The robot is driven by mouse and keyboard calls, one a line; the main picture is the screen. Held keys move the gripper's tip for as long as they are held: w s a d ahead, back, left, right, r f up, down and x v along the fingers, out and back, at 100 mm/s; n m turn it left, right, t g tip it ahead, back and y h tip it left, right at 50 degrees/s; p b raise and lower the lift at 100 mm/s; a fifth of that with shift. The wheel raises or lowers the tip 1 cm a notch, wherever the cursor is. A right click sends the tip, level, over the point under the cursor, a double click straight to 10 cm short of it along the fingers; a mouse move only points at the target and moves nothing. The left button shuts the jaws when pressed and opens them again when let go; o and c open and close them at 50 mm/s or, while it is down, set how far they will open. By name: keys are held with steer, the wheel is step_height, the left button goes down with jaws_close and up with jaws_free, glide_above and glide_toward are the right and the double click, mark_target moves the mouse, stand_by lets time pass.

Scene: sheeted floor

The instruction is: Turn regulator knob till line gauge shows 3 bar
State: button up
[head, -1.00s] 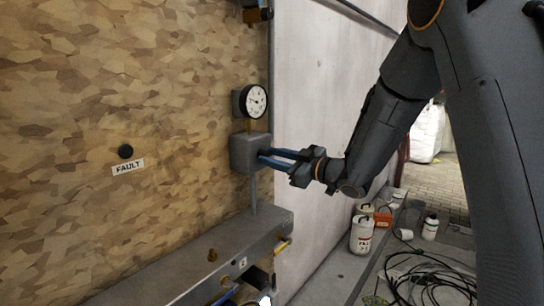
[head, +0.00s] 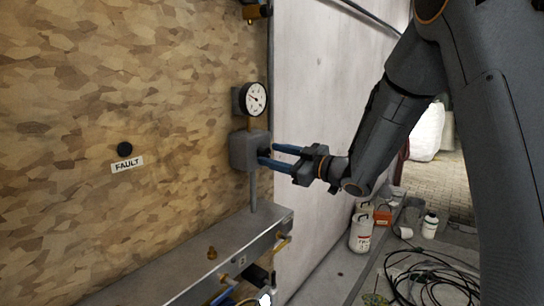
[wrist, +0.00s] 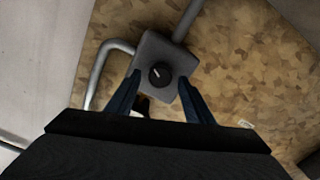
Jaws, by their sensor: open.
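The regulator is a grey box (head: 248,151) on a vertical pipe on the camouflage-patterned wall. In the wrist view its round black knob (wrist: 160,75), with a pale mark, sits between my finger ends. The white line gauge (head: 256,99) is above the box. Its dark needle points toward the left of the dial, but the figures are too small to read. My gripper (head: 268,153) is open at the box's right face, its blue fingers apart. The wrist view shows one finger on each side of the knob, with gaps.
A grey ledge (head: 190,268) with brass fittings runs below the regulator. A FAULT label (head: 127,164) and a black button (head: 125,149) are on the wall. White containers (head: 361,232) and coiled black cables (head: 425,280) lie on the floor at right.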

steer(key=b+v, duration=0.2)
steer(key=v, duration=0.5)
steer(key=shift+w, duration=0.1)
steer(key=s+d+f+m+h, duration=0.4)
steer(key=d+f+m+h, duration=0.6)
steer(key=d+f+h, duration=0.3)
steer(key=s+f+m+g, duration=0.1)
steer(key=s+f+g, duration=0.2)
steer(key=s, duration=0.5)
steer(key=s+f+m+g, duration=0.2)
steer(key=s+f+g, duration=0.1)
steer(key=s, duration=0.5)
steer(key=s+f+m+g+h, duration=0.1)
steer(key=s+f+g, duration=0.2)
steer(key=s, duration=0.4)
steer(key=shift+s+f+g, duration=0.3)
steer(key=shift+s+f, duration=0.1)
